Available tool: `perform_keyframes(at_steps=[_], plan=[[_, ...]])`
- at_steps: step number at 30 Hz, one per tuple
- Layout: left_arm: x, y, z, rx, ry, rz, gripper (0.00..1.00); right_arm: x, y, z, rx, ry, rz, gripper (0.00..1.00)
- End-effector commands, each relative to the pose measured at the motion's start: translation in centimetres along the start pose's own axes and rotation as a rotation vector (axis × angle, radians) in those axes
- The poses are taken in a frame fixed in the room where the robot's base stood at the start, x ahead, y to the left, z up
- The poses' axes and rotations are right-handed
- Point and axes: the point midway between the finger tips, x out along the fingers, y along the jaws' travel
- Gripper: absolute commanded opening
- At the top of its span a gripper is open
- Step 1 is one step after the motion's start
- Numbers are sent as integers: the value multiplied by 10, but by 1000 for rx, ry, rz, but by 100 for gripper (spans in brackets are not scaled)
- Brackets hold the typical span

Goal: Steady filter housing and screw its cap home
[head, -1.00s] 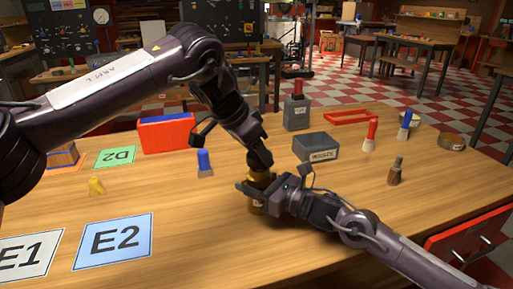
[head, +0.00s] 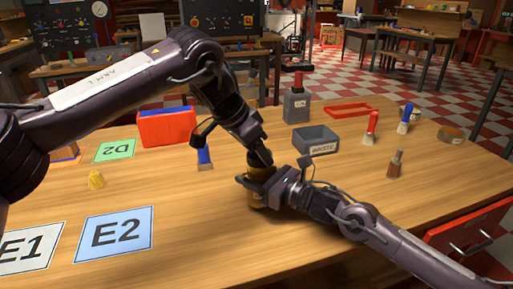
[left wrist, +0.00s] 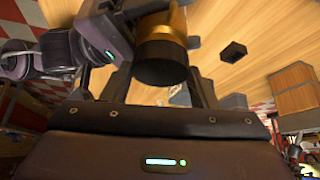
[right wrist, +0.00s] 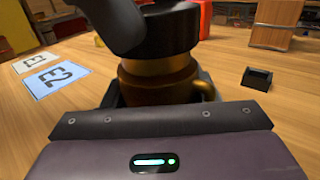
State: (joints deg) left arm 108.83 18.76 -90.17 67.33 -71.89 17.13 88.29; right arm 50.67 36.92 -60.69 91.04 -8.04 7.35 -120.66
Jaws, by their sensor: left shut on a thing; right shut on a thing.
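The filter housing (head: 256,199) is a brass-coloured body standing upright on the wooden table. It also shows in the right wrist view (right wrist: 155,84), with a loop on its right side. My right gripper (head: 258,184) is shut on it from the side. The dark round cap (right wrist: 170,36) sits on top of the housing; in the left wrist view its dark face (left wrist: 160,62) lies between the fingers. My left gripper (head: 261,160) comes from above and is shut on the cap. The thread between cap and housing is hidden.
A grey bin (head: 316,140), a grey canister (head: 296,106) and a red box (head: 166,127) stand behind. A blue-handled tool (head: 204,156) is close to my left wrist. Cards E2 (head: 115,236) and D2 (head: 115,150) lie left. The front table area is free.

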Motion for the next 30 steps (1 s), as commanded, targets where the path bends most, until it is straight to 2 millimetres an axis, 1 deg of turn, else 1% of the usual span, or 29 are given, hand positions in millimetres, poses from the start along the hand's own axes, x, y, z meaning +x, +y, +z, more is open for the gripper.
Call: perform_keyframes(at_steps=[10,11,14,17,24,30], plan=[[7,0,4,0,0,0,28,0,0,0,1,1,0,13],[6,0,4,0,0,0,28,0,0,0,1,1,0,0],[6,-1,3,21,-3,12,28,0,0,-1,1,1,0,0],[7,-3,3,100,-10,58,28,0,0,-1,0,1,0,0],[13,-4,6,380,-27,231,28,0,0,0,-1,1,0,0],[9,-5,5,497,-9,290,28,0,0,0,-1,0,0,0]])
